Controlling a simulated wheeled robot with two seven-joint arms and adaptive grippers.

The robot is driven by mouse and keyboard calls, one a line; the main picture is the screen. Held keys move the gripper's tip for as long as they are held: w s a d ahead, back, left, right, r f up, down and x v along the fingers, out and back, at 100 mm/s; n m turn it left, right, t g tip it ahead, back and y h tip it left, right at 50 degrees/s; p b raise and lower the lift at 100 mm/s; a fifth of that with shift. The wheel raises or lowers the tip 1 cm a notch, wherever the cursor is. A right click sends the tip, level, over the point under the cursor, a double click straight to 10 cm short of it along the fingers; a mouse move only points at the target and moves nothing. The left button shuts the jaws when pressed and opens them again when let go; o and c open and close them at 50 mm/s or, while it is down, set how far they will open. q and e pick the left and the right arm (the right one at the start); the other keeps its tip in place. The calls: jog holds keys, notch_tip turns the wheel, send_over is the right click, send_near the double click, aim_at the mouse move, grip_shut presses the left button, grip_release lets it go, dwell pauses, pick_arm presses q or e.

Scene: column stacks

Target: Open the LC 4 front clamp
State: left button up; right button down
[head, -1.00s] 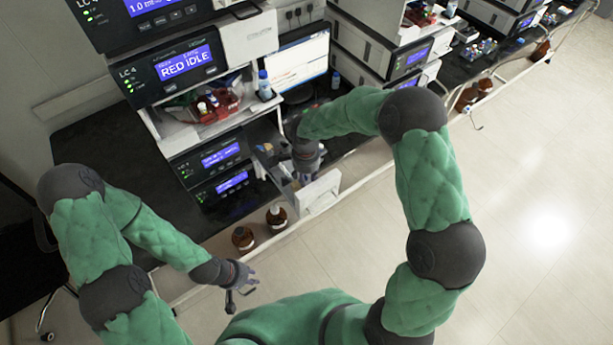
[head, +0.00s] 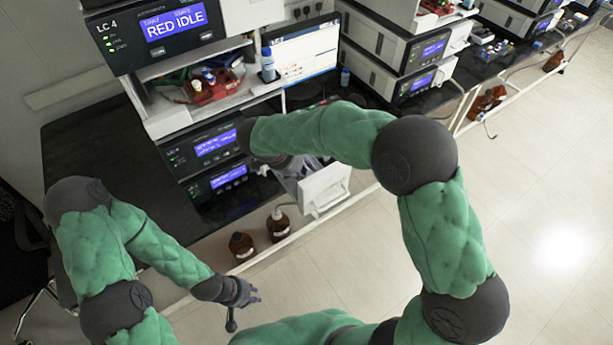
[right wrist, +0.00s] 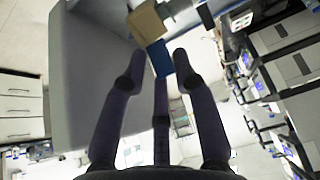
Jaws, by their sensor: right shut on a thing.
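In the right wrist view my right gripper's fingers (right wrist: 158,75) close around a small blue piece (right wrist: 160,57), which looks like the front clamp. A tan block (right wrist: 147,22) is just beyond it. The clamp cannot be seen in the head view. My left gripper (head: 245,300) is open and empty, in front of the bench.
A white panel (head: 323,190) stands out from the stack right beside my right gripper. Two brown bottles (head: 241,245) stand below at the bench front. A monitor (head: 303,52) and other stacks are to the right. The floor in front is clear.

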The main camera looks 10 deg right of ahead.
aim_at(304, 173)
jog(key=a+t+h+b, duration=0.1)
jog(key=h+b, duration=0.1)
jog(key=b, duration=0.2)
jog(key=a+f+h+b, duration=0.1)
jog(key=h+b, duration=0.1)
jog(key=b, duration=0.2)
jog(key=s+a+t+h+b, duration=0.1)
jog(key=h+b, duration=0.2)
jog(key=b, duration=0.1)
jog(key=shift+a+f+t+b, duration=0.15)
jog(key=shift+a+t+b, duration=0.05)
jog(key=shift+t+b, duration=0.1)
jog(key=shift+s+a+h, duration=0.1)
jog(key=shift+a+h, duration=0.05)
jog(key=shift+h, duration=0.35)
jog(key=shift+a+h, duration=0.1)
jog(key=shift+h, duration=0.2)
jog(key=h+p, duration=0.1)
jog(key=t+h+p, duration=0.1)
jog(key=shift+s+a+f+p, duration=0.1)
jog(key=shift+s+a+p, duration=0.05)
jog(key=shift+a+p, duration=0.15)
jog(key=shift+a+f+h+p, duration=0.1)
jog(key=shift+f+h+p, duration=0.25)
jog(key=shift+p, duration=0.3)
jog(key=c, duration=1.2)
grip_release()
jog(key=shift+s, duration=0.1)
jog(key=shift+o, duration=0.2)
